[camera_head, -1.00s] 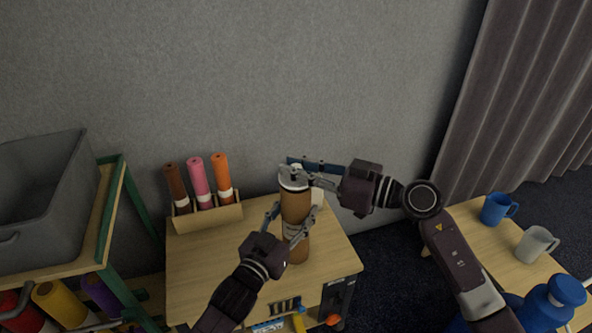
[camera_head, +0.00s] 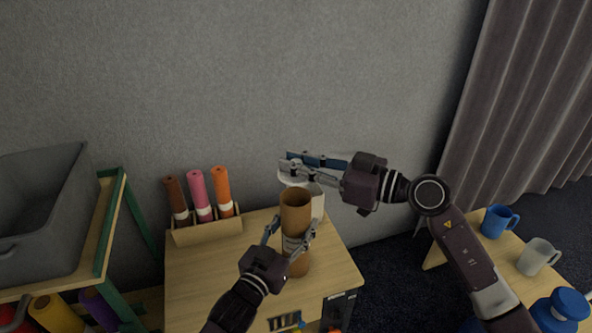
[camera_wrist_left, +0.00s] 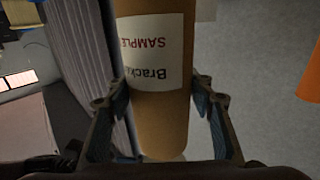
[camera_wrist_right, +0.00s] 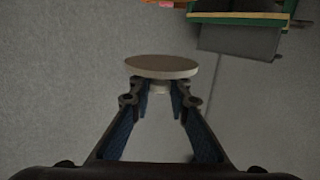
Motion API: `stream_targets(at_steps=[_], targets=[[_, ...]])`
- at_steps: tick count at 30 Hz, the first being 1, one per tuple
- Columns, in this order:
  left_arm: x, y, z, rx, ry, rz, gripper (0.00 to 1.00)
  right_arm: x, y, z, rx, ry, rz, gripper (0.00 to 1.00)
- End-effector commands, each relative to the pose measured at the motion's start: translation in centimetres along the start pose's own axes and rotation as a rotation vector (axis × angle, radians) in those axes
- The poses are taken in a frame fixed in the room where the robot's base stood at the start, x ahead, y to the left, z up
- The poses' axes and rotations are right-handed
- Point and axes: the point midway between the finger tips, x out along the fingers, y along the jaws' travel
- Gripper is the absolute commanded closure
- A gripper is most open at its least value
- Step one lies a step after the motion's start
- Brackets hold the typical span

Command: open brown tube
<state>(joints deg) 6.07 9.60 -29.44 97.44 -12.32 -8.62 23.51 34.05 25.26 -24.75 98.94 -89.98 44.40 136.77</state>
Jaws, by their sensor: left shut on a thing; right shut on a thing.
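The brown tube (camera_head: 295,208) stands upright above the small wooden table in the head view, its top open and dark inside. My left gripper (camera_head: 291,231) is shut around its middle, near a white label. In the left wrist view the tube (camera_wrist_left: 163,128) sits between the fingers, and the label reads "SAMPLE". My right gripper (camera_head: 291,164) is shut on the pale round lid (camera_wrist_right: 162,67), which is above the tube and apart from it. In the right wrist view the fingers grip the narrow plug under the lid's disc. In the head view the right fingers partly hide the lid.
A wooden holder (camera_head: 207,231) with brown, pink and orange rolls stands at the table's back left. A white container (camera_head: 318,201) is partly hidden behind the tube. A grey bin (camera_head: 40,215) is on a shelf at left. Blue (camera_head: 496,222) and grey (camera_head: 537,257) mugs stand on the right table.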

Motion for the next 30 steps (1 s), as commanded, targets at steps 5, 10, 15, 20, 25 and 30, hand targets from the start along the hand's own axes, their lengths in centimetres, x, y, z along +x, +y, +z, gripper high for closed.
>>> stream_targets(at_steps=[5,10,15,20,25,30], targets=[[0.0,0.0,0.0,0.0,0.0,0.0,0.49,0.0,0.0,0.0,0.0,0.0,0.0,1.0],[0.0,0.0,0.0,0.0,0.0,0.0,0.31,0.0,0.0,0.0,0.0,0.0,0.0,1.0],[0.0,0.0,0.0,0.0,0.0,0.0,0.31,0.0,0.0,0.0,0.0,0.001,0.0,1.0],[-0.3,0.0,0.1,0.0,-0.001,0.0,0.31,0.0,0.0,0.0,0.0,0.001,0.0,1.0],[-2.6,0.0,0.2,0.0,-0.003,0.0,0.31,0.0,0.0,0.0,0.0,0.001,0.0,1.0],[-6.4,0.0,0.1,-0.002,-0.003,0.0,0.31,0.0,0.0,0.0,0.0,0.001,0.0,1.0]])
